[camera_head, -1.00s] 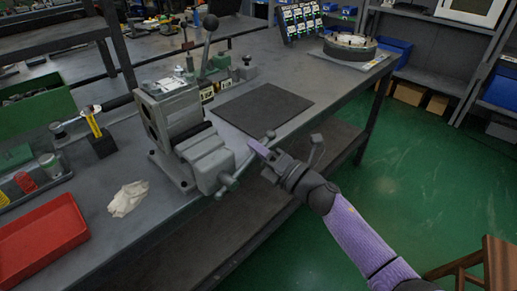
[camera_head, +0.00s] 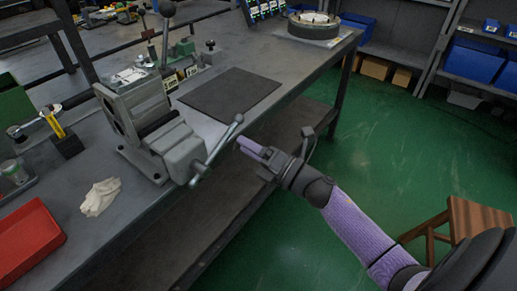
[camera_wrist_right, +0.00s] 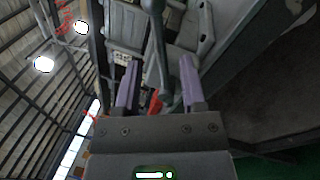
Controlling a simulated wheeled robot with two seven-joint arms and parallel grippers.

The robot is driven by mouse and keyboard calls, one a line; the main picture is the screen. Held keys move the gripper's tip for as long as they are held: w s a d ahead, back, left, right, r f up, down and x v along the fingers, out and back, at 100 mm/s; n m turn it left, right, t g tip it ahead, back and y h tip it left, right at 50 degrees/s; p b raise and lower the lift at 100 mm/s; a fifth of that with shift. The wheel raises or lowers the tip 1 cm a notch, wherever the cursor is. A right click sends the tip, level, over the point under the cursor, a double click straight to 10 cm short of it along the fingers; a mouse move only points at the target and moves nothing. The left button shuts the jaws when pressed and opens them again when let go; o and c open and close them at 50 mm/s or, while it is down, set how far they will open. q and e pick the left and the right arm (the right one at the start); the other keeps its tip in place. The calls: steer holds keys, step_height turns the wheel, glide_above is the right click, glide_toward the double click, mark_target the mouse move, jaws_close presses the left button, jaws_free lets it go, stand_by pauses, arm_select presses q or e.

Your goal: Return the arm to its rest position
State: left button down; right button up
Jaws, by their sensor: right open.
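My right gripper (camera_head: 246,146) is off the front edge of the workbench, over the gap beside the green floor. Its two purple fingers are apart with nothing between them, as the right wrist view (camera_wrist_right: 160,85) shows. The fingers point toward the bench vise (camera_head: 175,145), and the gripper is to the right of the vise's handle (camera_head: 218,150), apart from it in the head view. My right arm (camera_head: 355,225) comes in from the lower right. My left gripper is not in view.
The workbench (camera_head: 215,125) holds a dark mat (camera_head: 230,93), a white cloth (camera_head: 100,197), a red tray (camera_head: 28,245) and a round fixture (camera_head: 313,25). A wooden stool (camera_head: 470,220) stands at the right. The green floor (camera_head: 390,150) between bench and shelves is open.

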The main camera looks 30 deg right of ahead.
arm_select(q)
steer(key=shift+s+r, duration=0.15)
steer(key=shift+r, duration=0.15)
arm_select(e)
steer(key=v, duration=0.4)
steer(key=shift+s+d, duration=0.1)
steer(key=shift+s, duration=0.05)
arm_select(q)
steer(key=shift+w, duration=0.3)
